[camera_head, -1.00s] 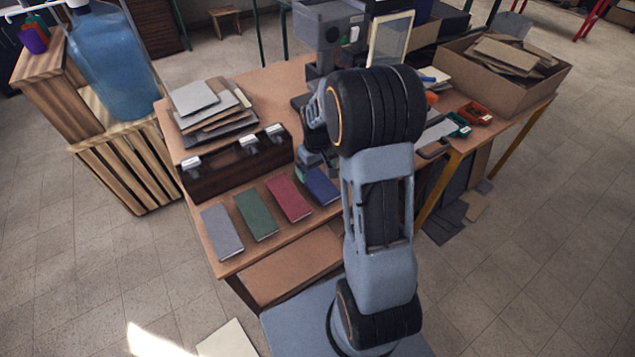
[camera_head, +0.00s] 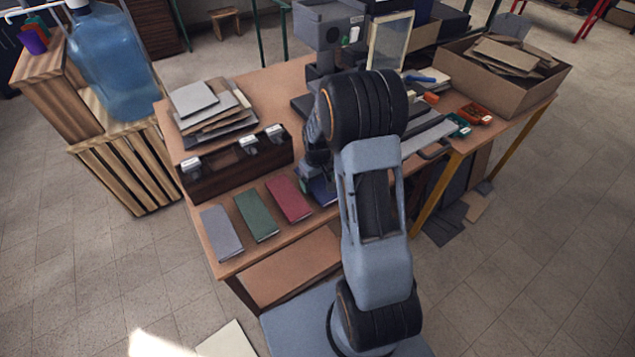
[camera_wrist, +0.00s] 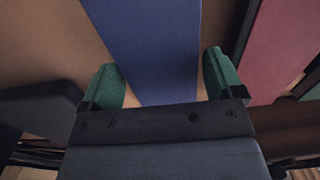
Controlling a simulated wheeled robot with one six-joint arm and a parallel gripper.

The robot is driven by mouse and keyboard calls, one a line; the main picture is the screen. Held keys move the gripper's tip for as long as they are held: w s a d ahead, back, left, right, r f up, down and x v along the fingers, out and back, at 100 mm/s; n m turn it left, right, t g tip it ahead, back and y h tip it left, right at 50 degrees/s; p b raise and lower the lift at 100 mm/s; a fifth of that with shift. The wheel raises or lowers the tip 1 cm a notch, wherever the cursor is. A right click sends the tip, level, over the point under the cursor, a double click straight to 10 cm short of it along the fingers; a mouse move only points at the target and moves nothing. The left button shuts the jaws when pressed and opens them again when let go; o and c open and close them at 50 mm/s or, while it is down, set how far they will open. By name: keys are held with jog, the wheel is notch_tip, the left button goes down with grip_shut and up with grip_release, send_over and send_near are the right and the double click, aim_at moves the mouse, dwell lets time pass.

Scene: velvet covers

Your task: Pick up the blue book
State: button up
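The blue book (camera_head: 322,190) lies flat on the table, rightmost in a row of books, partly hidden by my arm in the head view. In the wrist view the blue book (camera_wrist: 155,50) runs up between the green fingertips of my gripper (camera_wrist: 162,82). The fingers are apart, one on each side of the book's near end. A small gap to the book shows on both sides, and I cannot tell how high the fingers are above the table.
A red book (camera_head: 289,199), a green book (camera_head: 257,216) and a grey book (camera_head: 221,233) lie to the left. The red book (camera_wrist: 277,50) is close beside the right finger. A dark wooden box (camera_head: 235,170) stands behind the row.

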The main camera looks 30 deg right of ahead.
jog(key=c, duration=0.8)
jog(key=shift+r, duration=0.1)
